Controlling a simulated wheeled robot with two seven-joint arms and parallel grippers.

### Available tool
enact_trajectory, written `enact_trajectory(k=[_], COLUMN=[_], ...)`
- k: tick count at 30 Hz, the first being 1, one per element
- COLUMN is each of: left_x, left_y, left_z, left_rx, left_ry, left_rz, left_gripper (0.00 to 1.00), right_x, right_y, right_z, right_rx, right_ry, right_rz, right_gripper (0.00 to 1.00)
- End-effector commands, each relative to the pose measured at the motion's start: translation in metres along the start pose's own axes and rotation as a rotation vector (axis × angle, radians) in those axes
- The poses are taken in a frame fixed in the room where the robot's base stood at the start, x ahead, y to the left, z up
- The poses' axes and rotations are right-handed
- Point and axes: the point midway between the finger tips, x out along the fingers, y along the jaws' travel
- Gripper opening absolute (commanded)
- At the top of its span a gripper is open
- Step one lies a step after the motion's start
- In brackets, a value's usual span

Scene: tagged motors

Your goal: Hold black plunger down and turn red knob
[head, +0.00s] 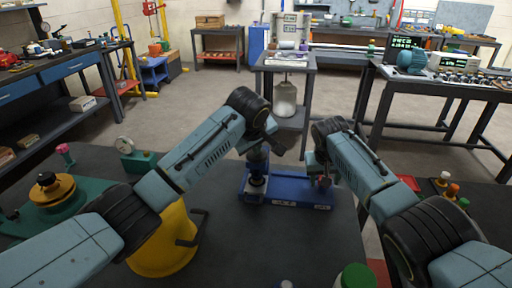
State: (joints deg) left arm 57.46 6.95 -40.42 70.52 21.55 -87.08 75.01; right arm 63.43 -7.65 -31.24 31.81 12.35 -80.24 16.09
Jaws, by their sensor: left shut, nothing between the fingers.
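A blue base (286,190) stands on the dark table in the middle of the head view. The black plunger (258,186) is at its left end, upright and partly covered from above. My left gripper (257,168) points down over the plunger with its fingers shut and empty. It looks to be touching the plunger's top, but the contact is hard to see. The red knob (324,182) is at the right end of the base. My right gripper (316,172) is right at the knob, mostly hidden by its own wrist, so its fingers cannot be made out.
A yellow rounded body (165,243) with a dark handle stands left of the base, under my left arm. A green unit with a yellow and black top (50,190) and a small gauge (125,145) are further left. A green cap (357,277) is at the front edge.

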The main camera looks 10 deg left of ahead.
Motion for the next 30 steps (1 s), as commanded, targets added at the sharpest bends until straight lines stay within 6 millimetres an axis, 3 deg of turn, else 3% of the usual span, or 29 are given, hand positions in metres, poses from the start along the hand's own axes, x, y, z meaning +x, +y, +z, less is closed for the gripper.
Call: enact_trajectory(k=[5,14,30], left_x=[0.003,0.001,-0.037], left_y=[-0.003,-0.002,0.015], left_z=[0.002,0.001,-0.018], left_rx=[0.0,0.0,0.0], left_ry=[-0.005,-0.004,0.0], left_rz=[-0.008,-0.007,0.0], left_gripper=[0.0,0.0,0.0], right_x=[0.0,0.0,0.0], right_y=[0.0,0.001,0.001], right_z=[0.0,0.0,-0.001], right_rx=[-0.002,-0.003,-0.003], right_ry=[0.001,0.002,0.002], right_rz=[0.0,-0.001,-0.001], right_gripper=[0.73,0.73,0.73])
